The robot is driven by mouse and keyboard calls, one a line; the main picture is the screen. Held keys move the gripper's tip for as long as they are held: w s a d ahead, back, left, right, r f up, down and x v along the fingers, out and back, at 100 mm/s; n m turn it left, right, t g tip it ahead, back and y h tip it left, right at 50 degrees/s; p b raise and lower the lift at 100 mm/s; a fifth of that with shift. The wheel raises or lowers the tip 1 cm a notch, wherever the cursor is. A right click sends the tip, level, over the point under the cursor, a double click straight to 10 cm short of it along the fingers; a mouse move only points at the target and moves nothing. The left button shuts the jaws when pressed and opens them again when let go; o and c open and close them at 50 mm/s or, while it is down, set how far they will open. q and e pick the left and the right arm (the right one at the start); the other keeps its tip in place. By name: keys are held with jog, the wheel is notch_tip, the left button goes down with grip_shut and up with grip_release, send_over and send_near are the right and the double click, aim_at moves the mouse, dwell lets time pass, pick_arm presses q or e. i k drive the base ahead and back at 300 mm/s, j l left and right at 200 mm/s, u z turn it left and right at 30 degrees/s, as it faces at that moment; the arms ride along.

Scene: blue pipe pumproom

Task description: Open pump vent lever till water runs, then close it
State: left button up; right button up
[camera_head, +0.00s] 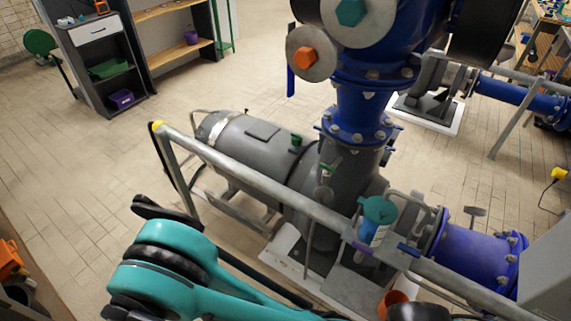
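The grey pump (352,172) stands below a blue flanged pipe, right of its motor. A small green-handled lever (328,168), which looks like the vent lever, sits on a small fitting on the pump's near side. It slants, and I cannot tell whether it is open or shut. I see no running water. My teal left arm crosses the bottom left of the head view, in front of the pump, but its fingertips do not show. My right gripper does not show either. A dark rounded part at the bottom edge is too cut off to identify.
A grey handrail (265,190) with a yellow end runs across the pump's near side. A teal-topped container (377,212) is at the rail. An orange vessel (392,303) shows low at right. Blue pipe (475,255) lies right. Open tiled floor is at left.

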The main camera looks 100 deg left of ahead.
aim_at(327, 170)
jog(key=u, duration=3.1)
